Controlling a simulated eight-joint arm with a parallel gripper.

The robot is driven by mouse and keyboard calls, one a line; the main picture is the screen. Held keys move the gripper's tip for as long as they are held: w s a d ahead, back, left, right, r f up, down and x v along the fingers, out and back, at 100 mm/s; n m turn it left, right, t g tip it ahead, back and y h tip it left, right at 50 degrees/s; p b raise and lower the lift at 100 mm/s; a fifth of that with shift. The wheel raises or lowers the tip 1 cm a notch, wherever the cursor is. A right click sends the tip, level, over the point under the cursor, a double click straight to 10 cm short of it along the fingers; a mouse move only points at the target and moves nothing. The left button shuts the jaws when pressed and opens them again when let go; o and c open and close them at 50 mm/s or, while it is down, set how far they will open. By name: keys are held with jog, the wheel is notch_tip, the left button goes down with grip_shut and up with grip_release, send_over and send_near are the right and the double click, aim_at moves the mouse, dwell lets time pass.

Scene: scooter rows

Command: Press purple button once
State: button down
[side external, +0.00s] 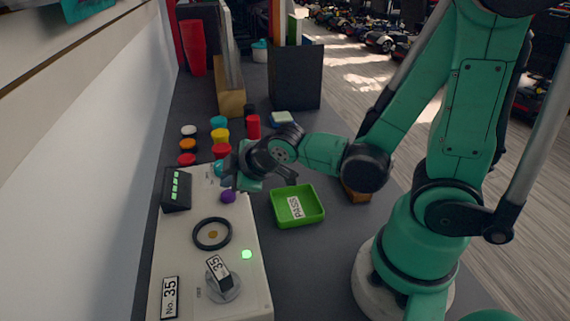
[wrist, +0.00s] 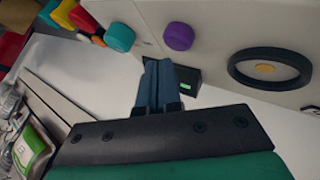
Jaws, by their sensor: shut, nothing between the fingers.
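The purple button (side external: 228,197) is a small round knob on the white panel (side external: 190,240), between the teal button (side external: 219,168) and a black ring. In the wrist view the purple button (wrist: 179,36) stands at the top middle, with the teal button (wrist: 119,37) to its left. My gripper (side external: 235,182) is shut and empty. In the side view it is close to the purple button, just above it in the picture. In the wrist view the shut fingers (wrist: 160,72) point toward the panel, a little below and left of the purple button. I cannot tell if they touch anything.
A black ring (side external: 212,247) with an orange centre, a green light (side external: 247,254) and a grey dial (side external: 222,288) are on the panel. A black display box (side external: 176,190) stands at its left. A green PASS tray (side external: 297,221) lies right of the panel. Coloured pieces stand behind.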

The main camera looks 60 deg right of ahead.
jog(key=shift+r, duration=2.55)
jog(key=s+m, duration=0.1)
jog(key=m, duration=0.1)
jog(key=s+r+m+g, duration=0.1)
jog(key=s+m, duration=0.1)
jog(key=m, duration=0.1)
jog(key=s+d+m+g, duration=0.1)
jog(key=s+m, duration=0.1)
jog(key=m, duration=0.1)
jog(key=shift+r, duration=0.25)
notch_tip(320, 180, up, 6)
jog(key=n+g, duration=0.6)
jog(key=n, duration=1.6)
send_over(232, 194)
jog(key=n, duration=0.2)
jog(key=n+g, duration=0.1)
jog(key=n, duration=0.1)
jog(key=shift+w+a+r+n, duration=0.1)
jog(key=shift+w+n, duration=0.2)
jog(key=shift+w, duration=0.1)
